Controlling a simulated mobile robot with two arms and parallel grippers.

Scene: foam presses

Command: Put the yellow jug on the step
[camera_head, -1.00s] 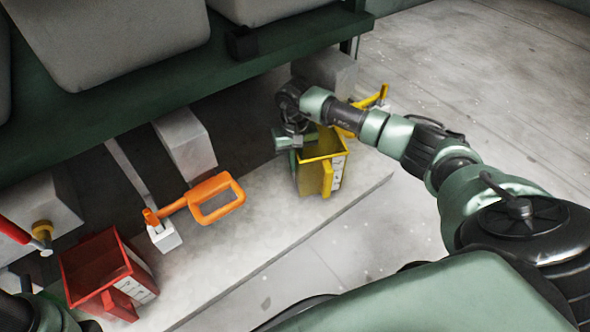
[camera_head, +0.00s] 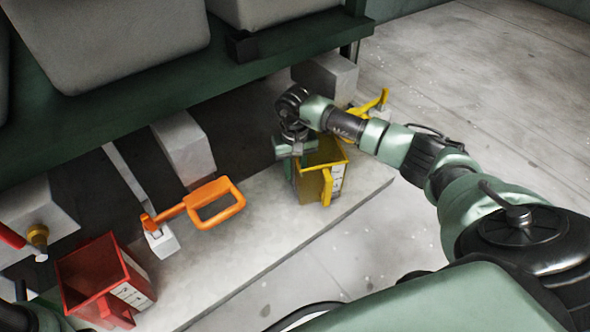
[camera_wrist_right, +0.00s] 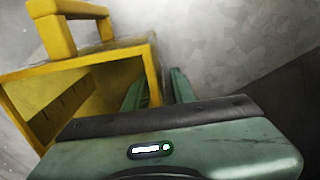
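The yellow jug (camera_head: 322,183) stands upright, open at the top, on the pale concrete step (camera_head: 262,240) near its right end. Its handle faces the near side. My right gripper (camera_head: 291,164) points down at the jug's far-left wall. In the right wrist view the jug (camera_wrist_right: 80,75) fills the left side, and the fingers (camera_wrist_right: 158,88) are apart with the jug's rim wall between them, one over the opening and one outside. Whether both touch the wall is hard to see. Only part of my left arm shows at the bottom-left corner; its gripper is not visible.
A red jug (camera_head: 100,280) stands at the step's left end. An orange handle (camera_head: 213,203) sticks out over the step between the jugs. A yellow lever (camera_head: 375,103) is behind my right wrist. The green press frame (camera_head: 180,82) overhangs the back; open floor (camera_head: 480,110) lies right.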

